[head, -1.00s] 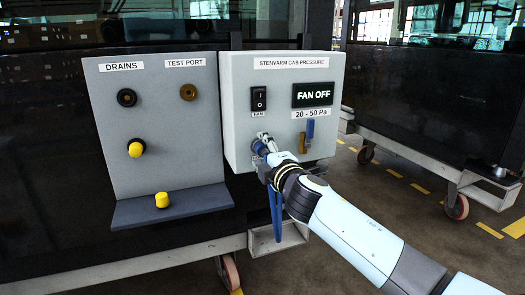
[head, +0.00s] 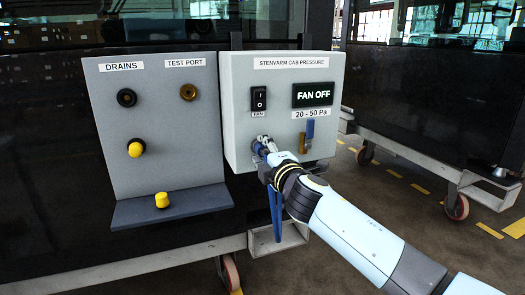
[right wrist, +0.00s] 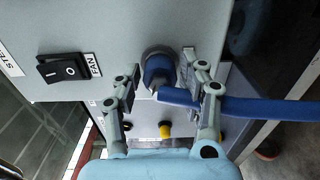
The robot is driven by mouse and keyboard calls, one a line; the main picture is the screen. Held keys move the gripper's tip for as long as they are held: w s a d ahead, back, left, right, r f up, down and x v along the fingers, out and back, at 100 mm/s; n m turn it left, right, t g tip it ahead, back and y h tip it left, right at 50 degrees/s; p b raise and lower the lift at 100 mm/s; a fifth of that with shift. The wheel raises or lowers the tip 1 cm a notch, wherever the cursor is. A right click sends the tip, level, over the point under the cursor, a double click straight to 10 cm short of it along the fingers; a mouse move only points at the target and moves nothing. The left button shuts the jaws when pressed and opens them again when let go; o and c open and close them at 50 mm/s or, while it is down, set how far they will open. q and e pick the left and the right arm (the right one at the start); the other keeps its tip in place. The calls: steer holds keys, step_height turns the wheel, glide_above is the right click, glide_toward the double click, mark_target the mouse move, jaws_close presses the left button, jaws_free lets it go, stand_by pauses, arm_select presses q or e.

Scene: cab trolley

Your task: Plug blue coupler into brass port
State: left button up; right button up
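The blue coupler (head: 259,149) sits at the lower left of the grey cab pressure box, seated on a round grey fitting (right wrist: 157,53). In the right wrist view the coupler (right wrist: 158,73) lies between my right gripper's two fingers. My right gripper (head: 266,143) is open around it, with a small gap on each side. A blue hose (right wrist: 255,108) leaves the coupler and hangs down in the head view. The brass port (head: 188,92) is on the left panel under the TEST PORT label and looks uncovered. My left gripper is not in view.
The box (head: 240,95) carries a fan switch (head: 259,98), a FAN OFF display (head: 313,94) and a blue-handled brass valve (head: 303,143) just right of my gripper. The left panel (head: 160,120) has a black drain port (head: 126,97), a yellow cap (head: 136,148) and a shelf (head: 190,203).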

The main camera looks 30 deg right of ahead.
jaws_close()
steer(key=shift+v, duration=3)
